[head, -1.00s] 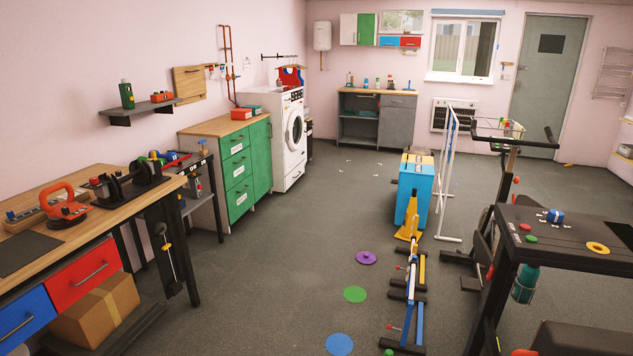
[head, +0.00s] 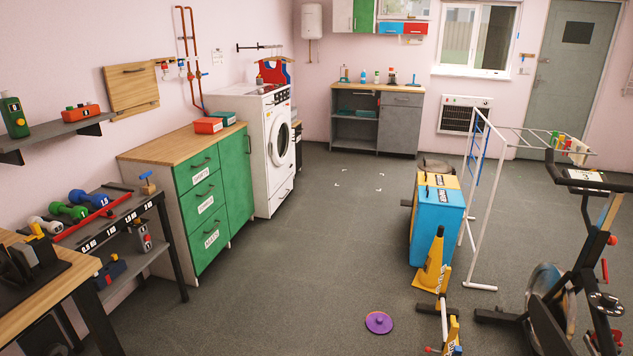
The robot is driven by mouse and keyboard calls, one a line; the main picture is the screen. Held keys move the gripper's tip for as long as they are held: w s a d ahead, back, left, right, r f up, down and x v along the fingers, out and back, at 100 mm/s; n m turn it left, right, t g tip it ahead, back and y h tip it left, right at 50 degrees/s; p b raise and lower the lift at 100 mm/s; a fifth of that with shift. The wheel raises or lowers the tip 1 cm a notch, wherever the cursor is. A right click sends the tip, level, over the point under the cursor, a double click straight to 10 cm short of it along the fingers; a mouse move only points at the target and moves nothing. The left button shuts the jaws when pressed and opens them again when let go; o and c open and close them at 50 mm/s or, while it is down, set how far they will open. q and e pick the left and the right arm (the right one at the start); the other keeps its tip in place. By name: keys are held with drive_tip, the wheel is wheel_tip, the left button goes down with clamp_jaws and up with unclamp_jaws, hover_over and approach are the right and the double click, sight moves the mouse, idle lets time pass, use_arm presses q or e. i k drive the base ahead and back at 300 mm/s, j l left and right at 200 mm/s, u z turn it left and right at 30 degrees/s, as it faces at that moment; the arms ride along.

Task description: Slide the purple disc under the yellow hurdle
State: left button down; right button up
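The purple disc (head: 379,322) lies flat on the grey floor near the bottom of the head view, with a small knob on top. Neither of my grippers shows in the head view.
A yellow cone (head: 431,266) stands just behind the hurdle, before a blue and yellow bin (head: 434,228). A white drying rack (head: 482,200) and an exercise bike (head: 575,290) are at right. A green cabinet (head: 212,195) stands left. Floor left of the disc is clear.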

sight(378, 323)
drive_tip(key=i+j+z, duration=0.2)
drive_tip(key=i+z, duration=0.25)
drive_tip(key=i, duration=0.3)
drive_tip(key=i+j+z, duration=0.5)
drive_tip(key=i, duration=0.2)
drive_tip(key=i+j+z, duration=0.45)
drive_tip(key=i+j, duration=0.15)
